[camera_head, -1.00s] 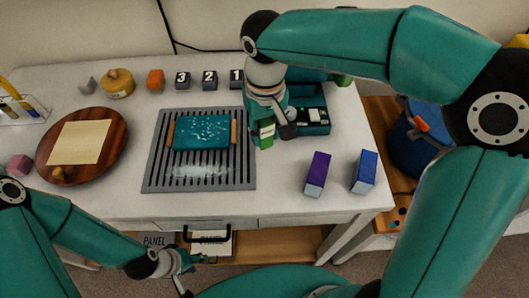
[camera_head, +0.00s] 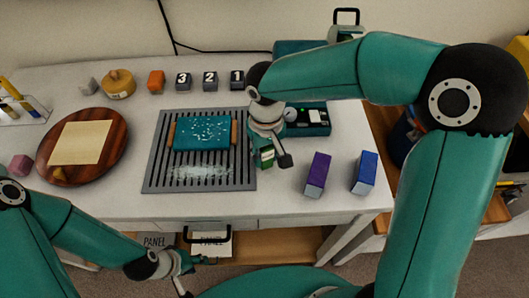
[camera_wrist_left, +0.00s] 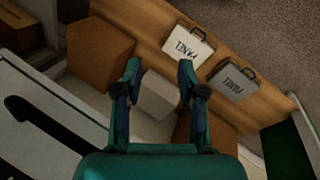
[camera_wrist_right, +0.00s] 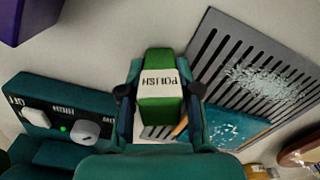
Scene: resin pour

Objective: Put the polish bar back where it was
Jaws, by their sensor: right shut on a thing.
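The polish bar (camera_wrist_right: 160,92) is a green block with a white band reading POLISH. My right gripper (camera_wrist_right: 160,95) is shut on it, with a finger on each side. In the head view the bar (camera_head: 267,157) shows below my right gripper (camera_head: 268,143), between the slotted grey rack and the purple block. I cannot tell whether the bar touches the table. My left gripper (camera_wrist_left: 160,70) is open and empty. In the head view it (camera_head: 186,262) is low at the table's front, by the drawer handle.
The slotted rack (camera_head: 163,180) holds a teal speckled slab (camera_head: 202,132). A teal control box (camera_head: 314,121) stands behind my right gripper. A purple block (camera_head: 317,173) and a blue block (camera_head: 363,172) stand to the right. Numbered blocks (camera_head: 210,80) line the back. Bare table lies in front of the rack.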

